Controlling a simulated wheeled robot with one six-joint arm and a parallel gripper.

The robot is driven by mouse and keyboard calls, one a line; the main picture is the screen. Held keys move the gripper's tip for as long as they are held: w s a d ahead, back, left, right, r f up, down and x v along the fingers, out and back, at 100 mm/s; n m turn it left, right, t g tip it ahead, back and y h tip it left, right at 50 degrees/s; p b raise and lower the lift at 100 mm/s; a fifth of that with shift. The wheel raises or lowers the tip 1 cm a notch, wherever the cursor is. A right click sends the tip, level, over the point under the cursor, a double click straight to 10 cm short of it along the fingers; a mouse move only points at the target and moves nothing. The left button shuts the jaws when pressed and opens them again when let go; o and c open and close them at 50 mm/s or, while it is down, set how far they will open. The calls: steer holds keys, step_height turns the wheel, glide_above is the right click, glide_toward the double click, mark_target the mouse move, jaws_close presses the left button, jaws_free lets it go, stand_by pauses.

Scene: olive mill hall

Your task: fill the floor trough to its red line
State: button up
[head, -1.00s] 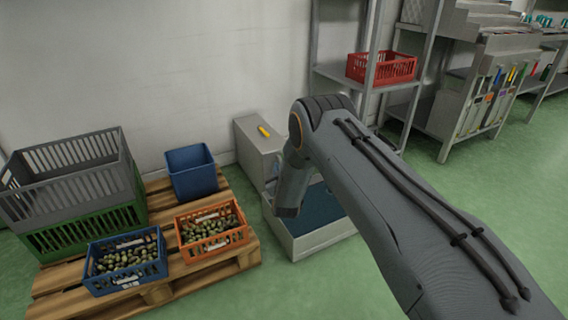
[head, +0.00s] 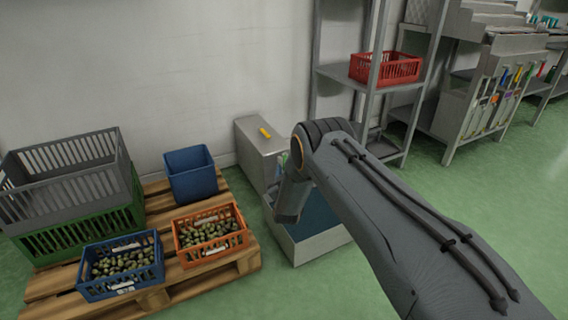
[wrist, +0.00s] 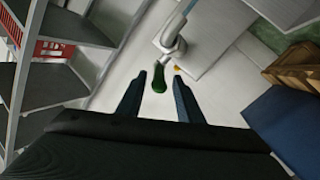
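The floor trough (head: 322,246) is a pale grey open box on the green floor, with dark blue inside. My arm hides part of it, and I see no red line. A grey cabinet (head: 257,150) with a yellow piece (head: 265,133) on top stands behind it. In the wrist view a grey tap-like pipe (wrist: 171,38) has a green handle-like part (wrist: 161,76). My gripper (wrist: 159,82) is open, its two fingers apart on either side of the green part. I cannot tell whether they touch it. My arm hides the fingers in the head view.
A pallet (head: 155,296) at left carries a blue olive crate (head: 118,287), an orange olive crate (head: 207,255), a blue bin (head: 190,174) and stacked crates (head: 75,195). A metal shelf (head: 345,75) with a red crate (head: 386,70) stands at right. Green floor is clear at right.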

mark_target(285, 156)
steer(key=w+b, duration=0.2)
steer(key=w, duration=0.3)
steer(key=shift+w+a, duration=0.1)
jaws_close()
